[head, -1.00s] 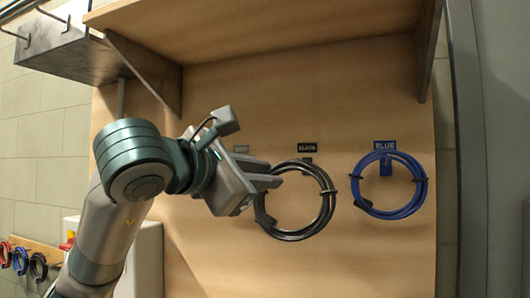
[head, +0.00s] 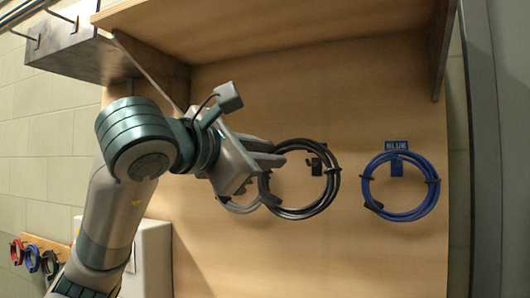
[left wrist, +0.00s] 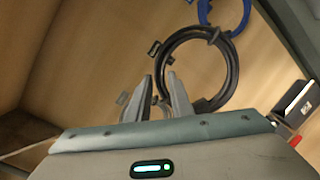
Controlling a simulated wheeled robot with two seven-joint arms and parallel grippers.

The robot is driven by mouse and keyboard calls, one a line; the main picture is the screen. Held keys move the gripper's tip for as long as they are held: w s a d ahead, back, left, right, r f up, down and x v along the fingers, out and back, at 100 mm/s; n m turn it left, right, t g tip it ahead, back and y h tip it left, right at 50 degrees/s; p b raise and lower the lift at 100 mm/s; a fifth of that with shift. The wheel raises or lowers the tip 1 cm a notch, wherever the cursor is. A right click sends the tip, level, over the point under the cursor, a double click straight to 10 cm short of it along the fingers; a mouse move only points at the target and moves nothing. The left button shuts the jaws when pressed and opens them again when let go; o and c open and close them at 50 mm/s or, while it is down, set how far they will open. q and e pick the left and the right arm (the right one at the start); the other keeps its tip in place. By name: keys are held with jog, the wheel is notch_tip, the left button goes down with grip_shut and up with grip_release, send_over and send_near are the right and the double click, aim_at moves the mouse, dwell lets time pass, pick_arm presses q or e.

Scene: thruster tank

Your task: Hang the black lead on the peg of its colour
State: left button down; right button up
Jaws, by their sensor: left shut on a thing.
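The black lead (head: 333,190) is a tied coil held up in front of the wooden board in the head view. My left gripper (head: 280,153) is shut on its left side; the coil also shows beyond the fingertips in the left wrist view (left wrist: 235,75). The black peg (head: 316,166) shows through the upper right of the coil's opening. The coil's top crosses the place above this peg and hides its label. I cannot tell whether the coil is around the peg or only in front of it. My right gripper is out of view.
A blue lead (head: 429,200) hangs on the blue peg (head: 396,168) to the right, with bare board between. A grey lead (head: 238,208) hangs partly hidden behind my left gripper. A wooden shelf (head: 260,30) juts out above. A small rack (head: 45,243) with several coils is at lower left.

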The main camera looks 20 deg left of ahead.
pick_arm(q)
jog(key=w+f+p, duration=0.1)
jog(key=w+p, duration=0.1)
jog(key=w, duration=0.8)
jog(key=shift+w+d+f+p, duration=0.15)
jog(key=shift+w+f+p, duration=0.15)
jog(key=shift+w+p, duration=0.05)
dwell(1.1)
dwell(0.4)
dwell(0.3)
